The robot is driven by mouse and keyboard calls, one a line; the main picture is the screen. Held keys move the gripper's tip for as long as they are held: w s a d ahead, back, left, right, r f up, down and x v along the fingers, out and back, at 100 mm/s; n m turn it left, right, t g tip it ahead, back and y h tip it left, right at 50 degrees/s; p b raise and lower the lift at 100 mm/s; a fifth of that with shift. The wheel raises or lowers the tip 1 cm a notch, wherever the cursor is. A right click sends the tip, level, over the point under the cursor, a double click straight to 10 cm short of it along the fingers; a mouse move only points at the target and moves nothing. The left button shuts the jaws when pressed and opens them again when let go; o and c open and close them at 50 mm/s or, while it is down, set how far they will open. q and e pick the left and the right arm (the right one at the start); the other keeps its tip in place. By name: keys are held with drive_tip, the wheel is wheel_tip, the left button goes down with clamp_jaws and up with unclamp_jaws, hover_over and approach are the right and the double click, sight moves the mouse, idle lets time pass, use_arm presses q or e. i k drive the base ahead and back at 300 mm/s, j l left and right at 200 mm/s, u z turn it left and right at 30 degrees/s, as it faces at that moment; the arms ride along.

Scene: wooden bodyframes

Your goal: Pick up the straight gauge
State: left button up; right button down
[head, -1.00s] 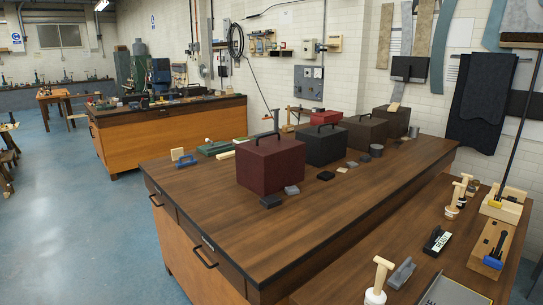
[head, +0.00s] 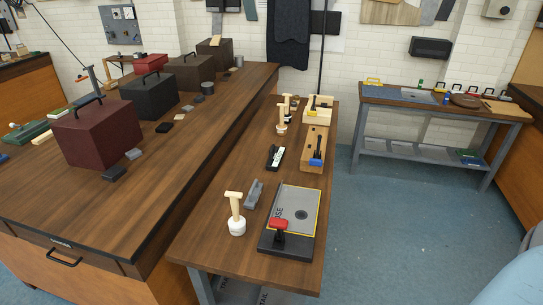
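I cannot tell for sure which item is the straight gauge. On the narrow wooden bench lie a black block with a white label (head: 275,157) and a grey handled block (head: 254,193). They are apart from each other. A black-edged plate with a grey face (head: 297,213) and a red-handled piece (head: 280,229) on its near edge lies at the bench's front. Neither of my grippers is in view.
A cream mallet-like tool (head: 235,212) stands at the bench's left edge. Wooden fixtures (head: 312,147) sit farther back. A large bench with dark red (head: 97,134) and black boxes (head: 149,97) lies left. The blue floor (head: 400,220) at right is open.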

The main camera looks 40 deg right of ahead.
sight(276, 154)
drive_tip(key=z, duration=1.3)
drive_tip(key=l, duration=0.5)
drive_tip(key=i+l+u, duration=0.15)
drive_tip(key=l, duration=0.4)
drive_tip(key=l+u, duration=0.15)
drive_tip(key=l, duration=0.4)
drive_tip(key=i+l+u, duration=0.15)
drive_tip(key=l, duration=0.2)
drive_tip(key=i+l+u, duration=0.15)
drive_tip(key=l, duration=0.2)
drive_tip(key=l+u, duration=0.2)
drive_tip(key=l, duration=0.15)
drive_tip(key=i+l+u, duration=0.15)
drive_tip(key=l, duration=0.2)
drive_tip(key=i+l+u, duration=0.3)
drive_tip(key=l, duration=0.4)
drive_tip(key=i+l+u, duration=0.15)
drive_tip(key=l, duration=0.15)
drive_tip(key=i+l+u, duration=0.1)
drive_tip(key=l, duration=0.25)
drive_tip(key=i+l+u, duration=0.15)
drive_tip(key=l, duration=0.2)
